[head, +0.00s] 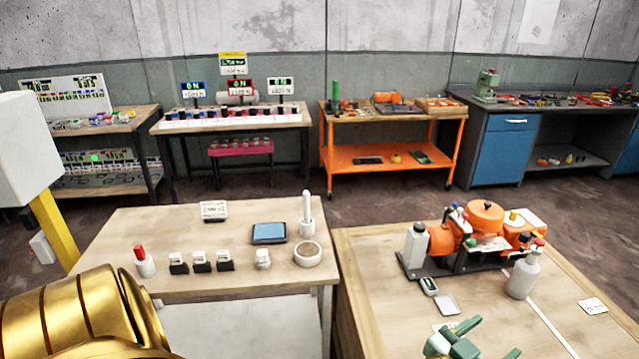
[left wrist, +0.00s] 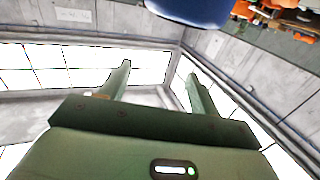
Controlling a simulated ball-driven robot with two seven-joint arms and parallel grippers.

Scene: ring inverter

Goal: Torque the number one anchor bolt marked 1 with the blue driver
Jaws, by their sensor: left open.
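I cannot make out a blue driver in either view. I cannot pick out an anchor bolt marked 1. An orange machine (head: 486,219) on a dark base stands on the right bench, beyond the gripper.
The left bench (head: 150,222) carries a tablet (head: 268,233), a white ring-shaped cup (head: 307,255), a red-topped bottle (head: 145,262) and several small black-and-white blocks. An orange cart (head: 390,170) stands behind.

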